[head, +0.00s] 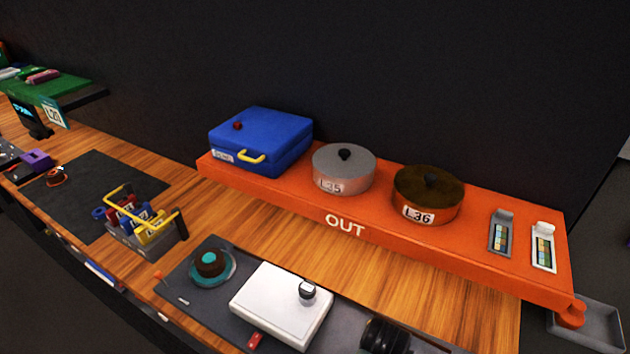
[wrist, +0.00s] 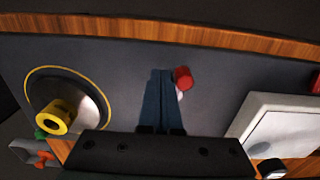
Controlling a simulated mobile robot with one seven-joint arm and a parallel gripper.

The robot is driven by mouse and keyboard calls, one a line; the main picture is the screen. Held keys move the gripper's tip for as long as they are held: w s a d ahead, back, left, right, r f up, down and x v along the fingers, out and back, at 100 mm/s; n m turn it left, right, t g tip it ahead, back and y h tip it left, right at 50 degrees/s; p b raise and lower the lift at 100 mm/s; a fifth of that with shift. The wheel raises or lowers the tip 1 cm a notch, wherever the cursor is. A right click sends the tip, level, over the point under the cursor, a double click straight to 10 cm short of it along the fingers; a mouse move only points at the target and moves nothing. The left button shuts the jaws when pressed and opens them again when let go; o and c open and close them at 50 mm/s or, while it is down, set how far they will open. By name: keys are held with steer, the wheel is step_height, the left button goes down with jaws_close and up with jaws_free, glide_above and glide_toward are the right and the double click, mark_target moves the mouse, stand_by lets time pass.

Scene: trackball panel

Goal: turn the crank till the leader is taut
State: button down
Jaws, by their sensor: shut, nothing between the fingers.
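In the wrist view my gripper (wrist: 163,73) points over a dark grey mat (wrist: 110,60), its two blue fingers shut together and empty. A red cylindrical knob (wrist: 183,77), with a small pale part below it, stands just right of the fingertips. It may be the crank's handle; the fingers partly cover what is under it, and I cannot tell whether they touch it. A dark round disc (wrist: 95,95) with a yellow rim and a yellow hub (wrist: 55,117) lies at the left. I cannot make out the leader or whether it is taut.
A white box (head: 282,305) with a black-and-white knob stands on the mat, right of a teal-and-brown round piece (head: 211,265). A dark ribbed object (head: 385,336) is at the bottom edge. Behind runs an orange shelf (head: 285,205) with a blue case and two lidded tins.

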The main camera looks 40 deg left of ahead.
steer(key=shift+s+a+p, duration=0.25)
steer(key=shift+s+p, duration=0.05)
steer(key=shift+p, duration=0.05)
steer(key=shift+s+a+p, duration=0.25)
steer(key=shift+a+p, duration=0.05)
steer(key=shift+a, duration=0.05)
steer(key=shift+s+a+p, duration=0.25)
steer(key=shift+a+p, duration=0.05)
steer(key=shift+a, duration=0.15)
steer(key=shift+a, duration=1.05)
